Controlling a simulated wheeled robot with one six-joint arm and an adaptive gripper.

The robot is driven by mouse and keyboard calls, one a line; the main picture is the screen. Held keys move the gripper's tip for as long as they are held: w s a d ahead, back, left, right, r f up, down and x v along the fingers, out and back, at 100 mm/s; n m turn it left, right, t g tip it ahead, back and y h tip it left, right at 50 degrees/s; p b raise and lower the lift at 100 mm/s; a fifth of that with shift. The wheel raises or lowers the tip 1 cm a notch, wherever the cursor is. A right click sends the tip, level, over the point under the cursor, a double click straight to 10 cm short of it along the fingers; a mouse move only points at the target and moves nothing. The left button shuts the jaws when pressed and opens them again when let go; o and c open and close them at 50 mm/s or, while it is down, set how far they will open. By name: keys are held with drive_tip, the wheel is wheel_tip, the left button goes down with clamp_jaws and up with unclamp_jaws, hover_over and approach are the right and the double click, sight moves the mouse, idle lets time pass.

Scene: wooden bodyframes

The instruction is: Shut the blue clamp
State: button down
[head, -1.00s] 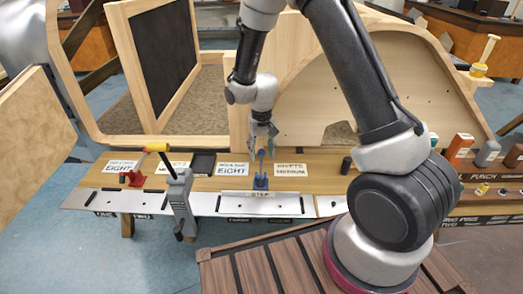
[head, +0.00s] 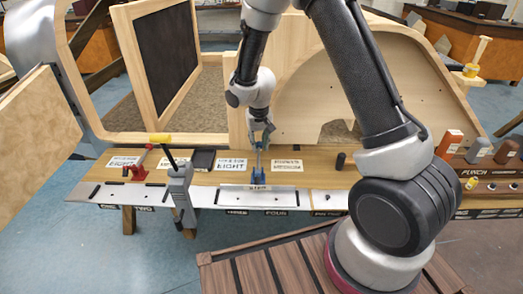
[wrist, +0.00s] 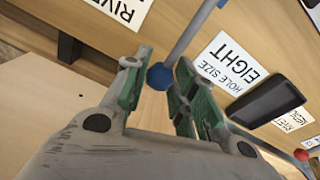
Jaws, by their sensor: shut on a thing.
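The blue clamp (head: 257,178) is mounted near the front edge of the workbench, with its grey lever standing roughly upright. My gripper (head: 262,132) is above it at the top of the lever. In the wrist view, the lever's blue ball knob (wrist: 160,77) sits between the green-padded fingertips of my gripper (wrist: 163,85). The fingers are shut on this knob. The grey lever shaft (wrist: 192,32) runs up and right from it.
A grey clamp (head: 180,187) with a yellow handle and a red clamp (head: 138,170) stand to the left. A dark cylinder (head: 340,161) stands to the right. Paper labels and a black tray (head: 203,159) lie on the bench. A wooden frame (head: 300,95) rises behind.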

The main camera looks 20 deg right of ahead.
drive_tip(key=s+r, duration=0.1)
drive_tip(key=r, duration=0.1)
drive_tip(key=shift+s+a+r, duration=0.2)
drive_tip(key=shift+s+r, duration=0.15)
drive_tip(key=shift+s, duration=0.05)
drive_tip(key=shift+s+a+r, duration=0.25)
drive_tip(key=shift+s+r, duration=0.35)
drive_tip(key=shift+s, duration=0.1)
drive_tip(key=shift+s+a+r, duration=0.2)
drive_tip(key=shift+s+r, duration=0.4)
drive_tip(key=shift+s, duration=0.05)
drive_tip(key=shift+a, duration=0.1)
drive_tip(key=c, duration=1.1)
unclamp_jaws()
drive_tip(key=shift+w+a+r, duration=0.1)
drive_tip(key=shift+c, duration=0.2)
drive_tip(key=shift+r, duration=0.1)
